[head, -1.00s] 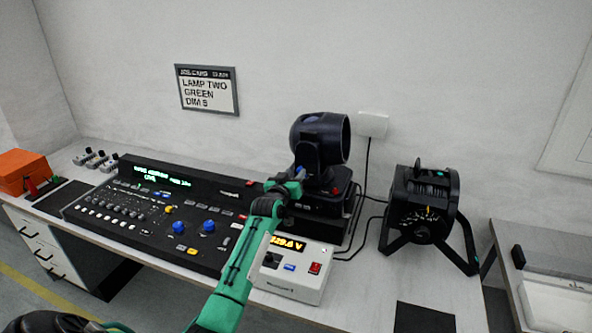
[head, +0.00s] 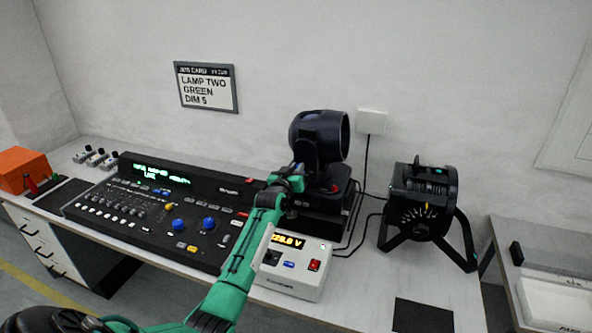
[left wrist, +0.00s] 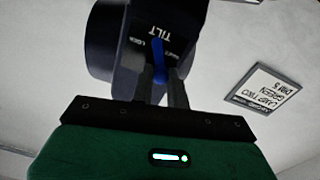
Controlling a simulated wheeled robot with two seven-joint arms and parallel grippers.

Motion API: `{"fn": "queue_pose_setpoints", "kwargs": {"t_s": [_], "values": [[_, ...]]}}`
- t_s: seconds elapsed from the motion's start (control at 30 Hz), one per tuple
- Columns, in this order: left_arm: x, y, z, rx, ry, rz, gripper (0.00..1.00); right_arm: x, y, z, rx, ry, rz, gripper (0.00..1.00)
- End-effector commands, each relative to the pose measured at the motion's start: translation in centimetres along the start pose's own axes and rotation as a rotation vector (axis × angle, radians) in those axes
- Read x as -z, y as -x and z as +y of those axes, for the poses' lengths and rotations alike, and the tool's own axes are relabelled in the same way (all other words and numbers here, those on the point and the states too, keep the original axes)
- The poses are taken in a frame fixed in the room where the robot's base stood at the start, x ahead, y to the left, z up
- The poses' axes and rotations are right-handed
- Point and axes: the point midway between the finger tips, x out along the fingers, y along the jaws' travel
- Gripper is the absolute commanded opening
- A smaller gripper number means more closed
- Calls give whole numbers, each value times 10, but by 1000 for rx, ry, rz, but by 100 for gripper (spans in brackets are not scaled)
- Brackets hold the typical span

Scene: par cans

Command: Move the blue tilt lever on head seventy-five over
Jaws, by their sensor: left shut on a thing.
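The moving head (head: 318,138) is a dark lamp on a black base, at the back of the bench. In the left wrist view its yoke side (left wrist: 128,52) carries a TILT label, and the blue tilt lever (left wrist: 159,60) stands out between my fingers. My left gripper (head: 294,172) reaches up to the yoke's left side; in the left wrist view its two dark fingers (left wrist: 161,84) are shut on the lever, whose lower end they hide. In the head view the lever is mostly hidden by the gripper. My right gripper is not in view.
A lighting console (head: 150,205) fills the bench to the left. A white voltage meter box (head: 293,270) stands close under my forearm. A black par can (head: 424,205) stands on the right, with cables behind. The wall card (head: 207,88) reads LAMP TWO GREEN DIM 5.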

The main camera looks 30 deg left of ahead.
Motion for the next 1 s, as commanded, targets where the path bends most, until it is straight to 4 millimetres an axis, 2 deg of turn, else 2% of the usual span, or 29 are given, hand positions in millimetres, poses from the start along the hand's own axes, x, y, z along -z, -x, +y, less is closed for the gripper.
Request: {"fn": "queue_pose_setpoints", "kwargs": {"t_s": [0.63, 1.0], "values": [[0, 0, 0, 4, -94, -2, 0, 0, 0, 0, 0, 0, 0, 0], [0, 0, 8, 4, -353, -4, 0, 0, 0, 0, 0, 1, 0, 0]]}}
